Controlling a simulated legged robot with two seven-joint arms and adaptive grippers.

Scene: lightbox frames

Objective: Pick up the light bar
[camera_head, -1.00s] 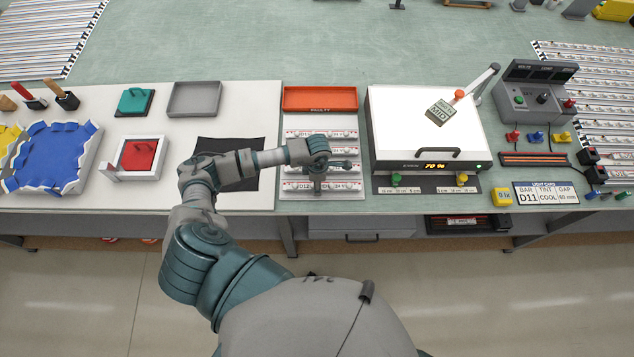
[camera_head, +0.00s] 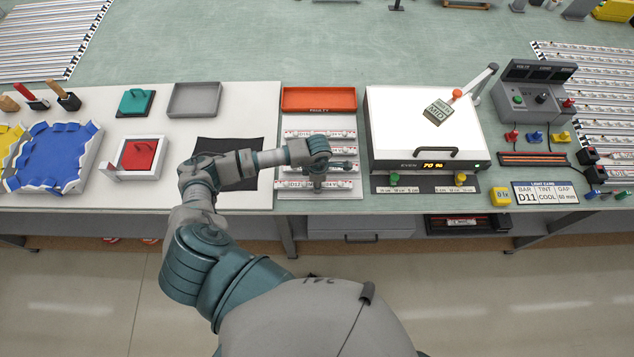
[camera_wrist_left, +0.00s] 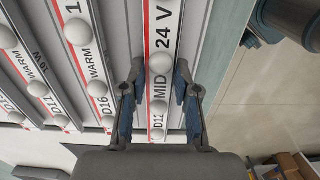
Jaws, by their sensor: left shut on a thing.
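Several light bars lie side by side on the rack in front of me. My left gripper (camera_head: 317,182) is over the nearest bar (camera_head: 345,184). In the left wrist view its blue-padded fingers (camera_wrist_left: 160,97) stand on either side of this bar (camera_wrist_left: 161,35), marked D12, MID and 24 V, with white domes on it. The gripper is shut on this bar, which looks in line with the rack. Neighbouring bars (camera_wrist_left: 88,60) read D16 WARM and D11 WARM. The light card (camera_head: 545,193) reads D11, COOL, 60 mm gap. My right gripper is not in view.
An orange tray (camera_head: 319,99) marked FAULTY stands behind the rack. A white light box (camera_head: 420,125) is close on the right, with a dark strip and coloured pegs before it. A black mat (camera_head: 240,150) lies left under my forearm. The bench edge is near.

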